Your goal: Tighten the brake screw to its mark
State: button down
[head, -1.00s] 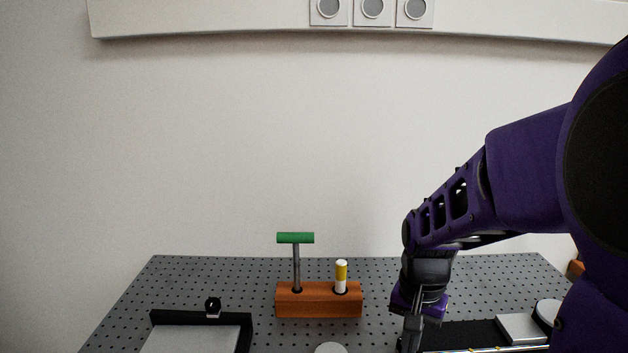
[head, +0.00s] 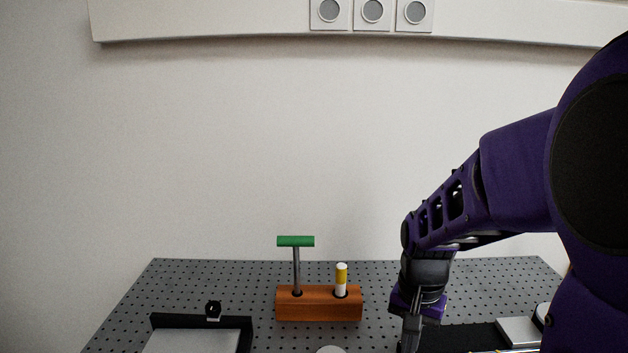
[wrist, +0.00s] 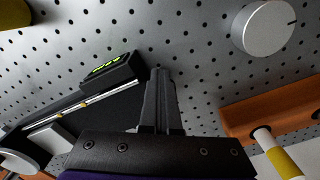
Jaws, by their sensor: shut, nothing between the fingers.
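My gripper (head: 409,348) points down low over the right part of the perforated board in the head view. In the wrist view its fingers (wrist: 161,78) are together with nothing between them. The fingertips are beside a black block (wrist: 109,72) with a row of green-yellow lights, at the end of a dark rail unit (wrist: 85,120). I cannot tell whether they touch it. I cannot pick out the brake screw or its mark for certain. A silver round knob (wrist: 262,30) with a dark line at its rim stands apart from the fingers.
An orange-brown block (head: 318,306) holds a green T-handled tool (head: 296,242) and a yellow-and-white stick (head: 341,277). A black-framed tray (head: 201,322) is at the left. A grey block (head: 518,331) lies at the right. The back of the board (head: 220,272) is clear.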

jog(key=shift+w+a+r+p, duration=0.1)
jog(key=shift+w+a+p, duration=0.1)
jog(key=shift+p, duration=0.1)
jog(key=shift+w+a+p, duration=0.25)
jog(key=shift+a+p, duration=0.2)
jog(key=shift+p, duration=0.05)
jog(key=shift+a, duration=0.1)
jog(key=shift+s+a, duration=0.2)
notch_tip(320, 180, up, 6)
jog(key=p, duration=0.5)
jog(key=shift+s, duration=0.1)
